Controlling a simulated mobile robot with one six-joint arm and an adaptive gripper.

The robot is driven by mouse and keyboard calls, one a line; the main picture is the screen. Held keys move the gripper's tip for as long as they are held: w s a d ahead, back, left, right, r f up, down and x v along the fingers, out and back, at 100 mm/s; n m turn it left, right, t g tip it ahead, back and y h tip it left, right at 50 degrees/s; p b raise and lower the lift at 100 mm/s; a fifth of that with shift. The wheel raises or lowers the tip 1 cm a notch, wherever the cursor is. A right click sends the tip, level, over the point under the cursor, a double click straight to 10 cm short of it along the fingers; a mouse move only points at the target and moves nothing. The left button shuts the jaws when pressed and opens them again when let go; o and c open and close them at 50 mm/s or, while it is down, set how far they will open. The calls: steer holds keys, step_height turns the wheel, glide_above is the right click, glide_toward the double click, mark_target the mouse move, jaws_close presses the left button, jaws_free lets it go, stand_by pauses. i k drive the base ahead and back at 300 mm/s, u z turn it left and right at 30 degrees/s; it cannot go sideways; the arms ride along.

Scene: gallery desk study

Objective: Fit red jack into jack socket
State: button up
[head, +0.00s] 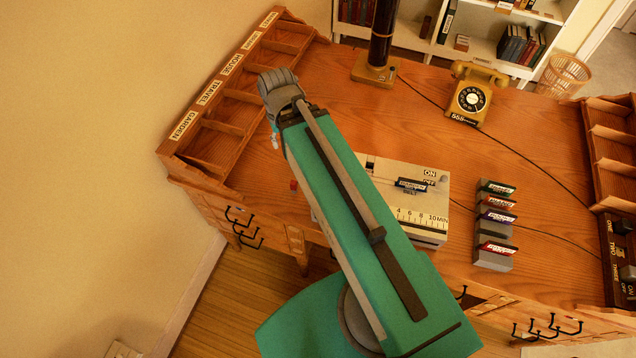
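A small red piece (293,185) shows at the left edge of my teal arm, near the desk's front edge. It may be the red jack, but it is too small to tell. I cannot make out a jack socket. A pale box (432,205) with a 4-to-10 minute scale and an ON/OFF marking stands on the desk, partly hidden by my arm. My arm reaches from the bottom of the head view up to the left over the desk.
The wooden desk (345,110) has a labelled pigeonhole rack (225,85) at left and another rack (612,150) at right. A yellow telephone (472,98), a column of labelled blocks (494,225) and a dark switch panel (606,255) stand on it. Cables cross the desk.

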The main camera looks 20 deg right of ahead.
mark_target(423, 217)
steer(key=u, duration=0.7)
steer(key=k, duration=1.15)
steer(key=z, duration=0.4)
